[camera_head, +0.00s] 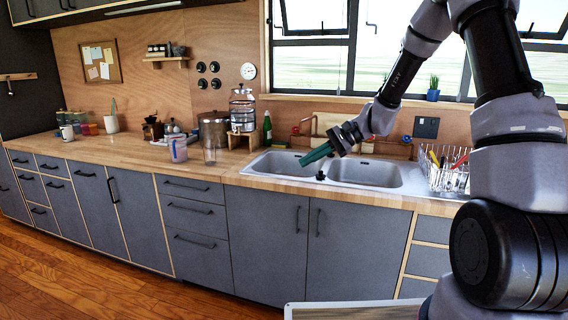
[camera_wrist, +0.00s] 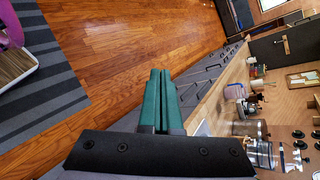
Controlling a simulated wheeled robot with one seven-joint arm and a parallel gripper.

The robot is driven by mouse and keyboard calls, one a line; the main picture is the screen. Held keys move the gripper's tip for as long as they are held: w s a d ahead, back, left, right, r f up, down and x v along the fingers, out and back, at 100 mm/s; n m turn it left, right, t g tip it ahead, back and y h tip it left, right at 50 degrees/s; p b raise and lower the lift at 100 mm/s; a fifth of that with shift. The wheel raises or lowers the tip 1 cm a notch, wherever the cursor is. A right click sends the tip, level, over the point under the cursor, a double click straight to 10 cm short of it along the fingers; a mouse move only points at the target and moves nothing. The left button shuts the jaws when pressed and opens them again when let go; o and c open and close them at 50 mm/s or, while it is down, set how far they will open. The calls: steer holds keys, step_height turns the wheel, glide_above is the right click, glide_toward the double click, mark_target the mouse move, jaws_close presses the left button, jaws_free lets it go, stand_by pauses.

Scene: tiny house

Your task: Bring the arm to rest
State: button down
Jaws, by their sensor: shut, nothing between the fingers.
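My gripper (camera_head: 314,158) has green fingers and hangs over the left basin of the double sink in the head view. Its fingers point left and slightly down. My arm comes from the right side and bends down to it in front of the window. In the wrist view the two green fingers of my gripper (camera_wrist: 160,80) lie side by side, pressed together with nothing between them. The steel sink (camera_head: 412,184) is below the gripper. I cannot tell how far the fingertips are above it.
A dish rack (camera_head: 443,172) stands right of the sink.

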steer(key=s+d+r+n+t+h, duration=0.1)
steer(key=s+d+r+t+h, duration=0.3)
steer(key=s+d+r, duration=0.4)
steer(key=s+d+r+n+t+h, duration=0.2)
steer(key=s+d+r+h, duration=0.3)
steer(key=s+d+r, duration=0.4)
steer(key=s+r+t, duration=0.1)
steer(key=s+r, duration=0.1)
steer(key=s, duration=0.4)
steer(key=shift+s+d+n+t+h, duration=0.15)
steer(key=shift+d+n+t+h, duration=0.15)
steer(key=shift+t+h, duration=0.1)
